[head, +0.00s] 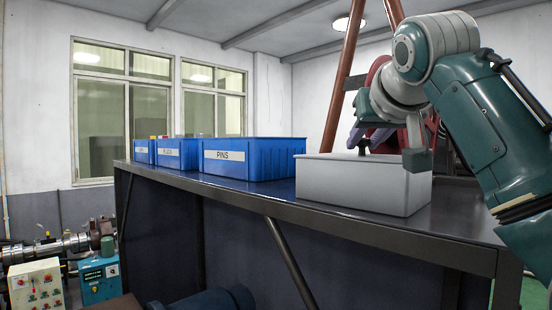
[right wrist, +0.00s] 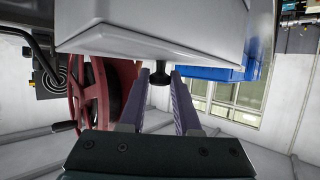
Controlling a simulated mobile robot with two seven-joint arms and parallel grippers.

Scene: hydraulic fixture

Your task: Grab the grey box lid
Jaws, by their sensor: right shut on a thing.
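The grey box (head: 360,190) stands on the dark bench top, and its pale lid (head: 325,157) is on top of it. A black knob (head: 362,147) rises from the lid. My right gripper (head: 366,138) reaches down over the box from the right. In the right wrist view the picture is upside down, and the purple fingers (right wrist: 160,84) are on either side of the black knob (right wrist: 160,73), shut on it. The lid (right wrist: 150,42) shows just beyond the fingertips. I cannot tell any gap between lid and box. My left gripper is not in view.
Blue bins stand in a row left of the grey box, the nearest labelled PINS (head: 255,160). The dark bench (head: 270,207) has a raised front edge. A red wheel (right wrist: 105,95) and a red frame (head: 352,60) stand behind the box.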

